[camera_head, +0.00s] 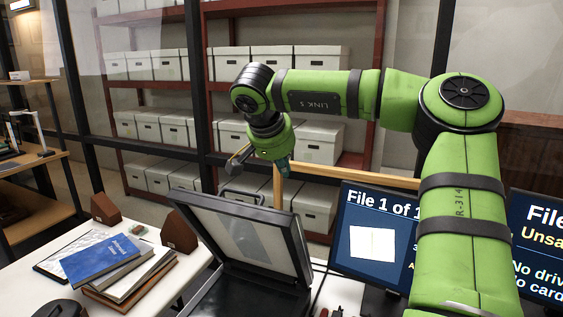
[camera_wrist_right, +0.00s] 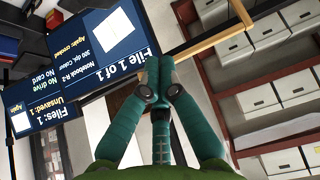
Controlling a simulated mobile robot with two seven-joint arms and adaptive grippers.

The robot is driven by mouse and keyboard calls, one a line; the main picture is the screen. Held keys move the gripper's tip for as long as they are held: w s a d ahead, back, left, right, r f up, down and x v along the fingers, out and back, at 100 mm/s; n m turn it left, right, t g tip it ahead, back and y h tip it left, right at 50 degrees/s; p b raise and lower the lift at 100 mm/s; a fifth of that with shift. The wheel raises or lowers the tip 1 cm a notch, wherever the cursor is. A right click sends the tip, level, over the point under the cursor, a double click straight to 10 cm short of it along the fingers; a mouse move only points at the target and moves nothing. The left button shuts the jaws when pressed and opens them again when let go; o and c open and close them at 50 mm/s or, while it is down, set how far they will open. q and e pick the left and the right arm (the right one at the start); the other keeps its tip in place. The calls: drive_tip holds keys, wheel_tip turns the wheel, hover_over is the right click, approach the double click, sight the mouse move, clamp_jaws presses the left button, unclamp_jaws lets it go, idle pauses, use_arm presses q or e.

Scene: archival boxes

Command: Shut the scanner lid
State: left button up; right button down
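The scanner lid (camera_head: 250,232) stands raised and tilted back, with its pale inner face and dark frame toward me. A black handle (camera_head: 243,192) shows at its upper edge. The black scanner base (camera_head: 240,294) lies below it, cut off by the bottom of the head view. My right arm reaches in from the right, and its teal gripper (camera_head: 284,166) hangs above and behind the lid's upper right edge, apart from the lid. In the right wrist view the fingers of this gripper (camera_wrist_right: 153,72) are together with nothing seen between them. My left gripper is not in view.
Monitors (camera_head: 376,237) stand right of the scanner, partly behind my right arm. Stacked books (camera_head: 120,268) and brown wedge blocks (camera_head: 180,232) lie on the white table left of it. A wooden rail (camera_head: 277,187), glass partition and shelves of white boxes (camera_head: 285,63) are behind.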

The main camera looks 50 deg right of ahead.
drive_tip(key=f+p, duration=0.1)
drive_tip(key=f, duration=0.2)
drive_tip(key=d+f+p, duration=0.1)
drive_tip(key=f+p, duration=0.1)
drive_tip(key=f, duration=0.2)
drive_tip(key=shift+w+d+f, duration=0.15)
drive_tip(key=shift+d+f, duration=0.05)
drive_tip(key=shift+a+f, duration=0.15)
drive_tip(key=shift+a, duration=0.3)
drive_tip(key=shift+f, duration=0.1)
drive_tip(key=shift+d+f, duration=0.1)
drive_tip(key=shift+d, duration=0.05)
